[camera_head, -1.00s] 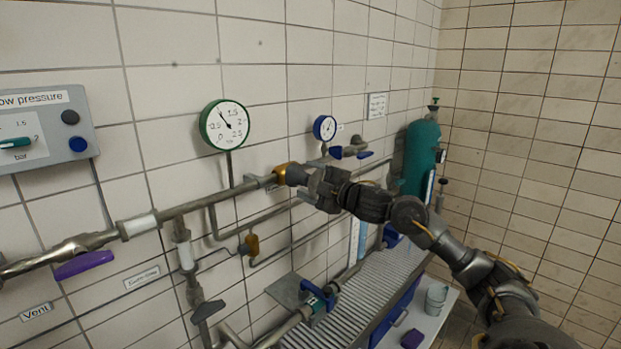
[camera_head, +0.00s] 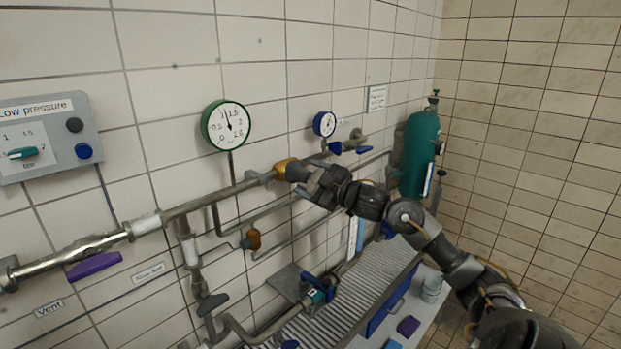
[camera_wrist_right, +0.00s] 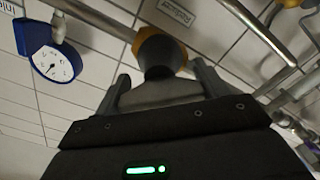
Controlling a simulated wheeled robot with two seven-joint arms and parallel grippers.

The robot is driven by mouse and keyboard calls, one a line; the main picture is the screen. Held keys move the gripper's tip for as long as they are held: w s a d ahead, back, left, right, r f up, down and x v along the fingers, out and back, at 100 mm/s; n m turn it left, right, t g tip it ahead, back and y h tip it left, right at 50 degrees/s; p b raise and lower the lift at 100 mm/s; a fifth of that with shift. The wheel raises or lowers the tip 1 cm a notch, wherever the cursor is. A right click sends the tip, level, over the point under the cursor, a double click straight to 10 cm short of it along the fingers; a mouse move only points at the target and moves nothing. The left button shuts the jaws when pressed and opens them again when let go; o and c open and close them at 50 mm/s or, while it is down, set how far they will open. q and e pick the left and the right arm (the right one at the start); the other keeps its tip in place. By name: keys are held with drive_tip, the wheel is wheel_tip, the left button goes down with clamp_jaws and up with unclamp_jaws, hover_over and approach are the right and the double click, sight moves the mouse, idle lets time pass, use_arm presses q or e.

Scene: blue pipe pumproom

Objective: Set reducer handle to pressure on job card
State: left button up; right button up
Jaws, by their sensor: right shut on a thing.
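The reducer has a brass-orange body (camera_head: 285,168) on the wall pipe and a dark round handle (camera_head: 297,173). My right gripper (camera_head: 312,181) is shut on this handle. In the right wrist view the handle (camera_wrist_right: 161,56) sits between the two fingers (camera_wrist_right: 160,88). A green-rimmed gauge (camera_head: 226,126) hangs left of the reducer; its needle points up, roughly between 1 and 1.5. A white card (camera_head: 377,98) is on the wall; its text is too small to read, and I cannot tell if it is the job card. My left gripper is not in view.
A low-pressure panel (camera_head: 45,135) is at the left. A blue gauge (camera_head: 324,124) and a blue valve lever (camera_head: 350,148) are behind my arm. A green cylinder (camera_head: 418,155) stands in the corner beyond a grated bench (camera_head: 350,290).

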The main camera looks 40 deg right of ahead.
drive_tip(key=shift+f, duration=0.15)
drive_tip(key=o, duration=1)
drive_tip(key=shift+c, duration=0.2)
drive_tip(key=s+b, duration=0.4)
drive_tip(key=s, duration=0.6)
drive_tip(key=shift+s+d+b, duration=0.3)
drive_tip(key=shift+s+d, duration=0.1)
drive_tip(key=shift+d, duration=0.05)
